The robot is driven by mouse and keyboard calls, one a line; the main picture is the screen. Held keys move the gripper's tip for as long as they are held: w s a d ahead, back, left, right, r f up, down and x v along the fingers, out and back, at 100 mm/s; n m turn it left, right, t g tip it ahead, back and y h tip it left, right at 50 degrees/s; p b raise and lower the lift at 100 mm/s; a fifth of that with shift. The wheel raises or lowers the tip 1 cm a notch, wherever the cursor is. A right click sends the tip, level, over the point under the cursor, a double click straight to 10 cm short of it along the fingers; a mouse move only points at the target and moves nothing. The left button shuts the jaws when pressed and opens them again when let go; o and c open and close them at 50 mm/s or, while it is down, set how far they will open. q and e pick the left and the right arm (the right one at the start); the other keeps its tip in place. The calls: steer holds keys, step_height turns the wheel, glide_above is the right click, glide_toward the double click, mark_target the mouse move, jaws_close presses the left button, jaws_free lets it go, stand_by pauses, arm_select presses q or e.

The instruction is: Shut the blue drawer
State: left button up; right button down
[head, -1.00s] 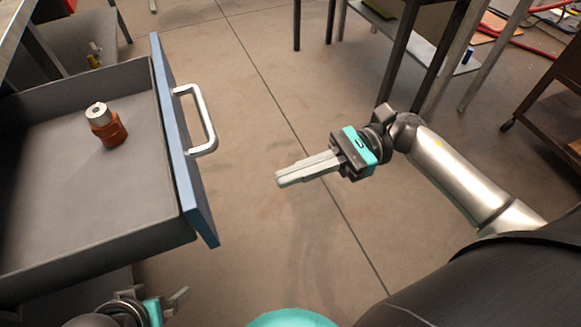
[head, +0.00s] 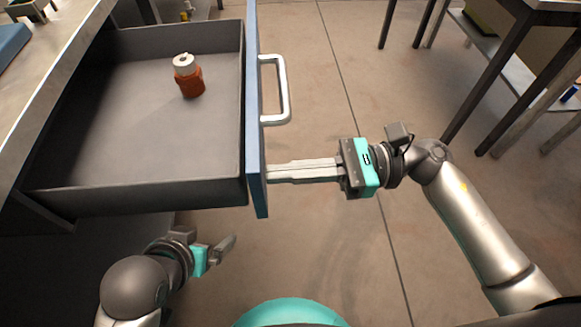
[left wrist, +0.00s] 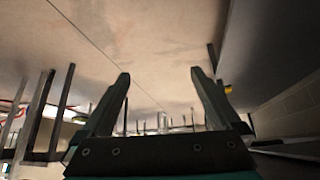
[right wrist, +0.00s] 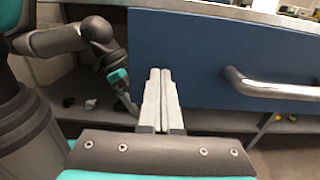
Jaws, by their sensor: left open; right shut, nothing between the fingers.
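The blue drawer (head: 256,150) is pulled out from the workbench at the left of the head view. Its blue front with a silver handle (head: 283,90) faces right. In the right wrist view the blue front (right wrist: 190,50) and the handle (right wrist: 270,88) lie ahead of the fingers. My right gripper (head: 270,172) is shut and empty, its tips at or very near the drawer front, below the handle in the head view; I cannot tell if they touch. My left gripper (head: 228,250) is open and empty, below the drawer's near side. Its open fingers show in the left wrist view (left wrist: 160,85).
An orange bottle with a pale cap (head: 189,80) stands inside the drawer. The workbench top (head: 40,70) borders the drawer on the left. A metal table (head: 500,60) stands at the upper right.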

mark_target(149, 183)
steer(key=a+p, duration=0.1)
steer(key=a, duration=1.8)
steer(key=shift+a+r, duration=0.1)
steer(key=shift+a, duration=0.05)
steer(key=a, duration=0.9)
steer(key=shift+a, duration=0.2)
arm_select(q)
steer(key=shift+s+a+r+g+y, duration=0.3)
steer(key=shift+s+a+g, duration=0.25)
steer(key=shift+s, duration=0.25)
arm_select(e)
steer(key=shift+s+a, duration=0.1)
steer(key=shift+a, duration=0.05)
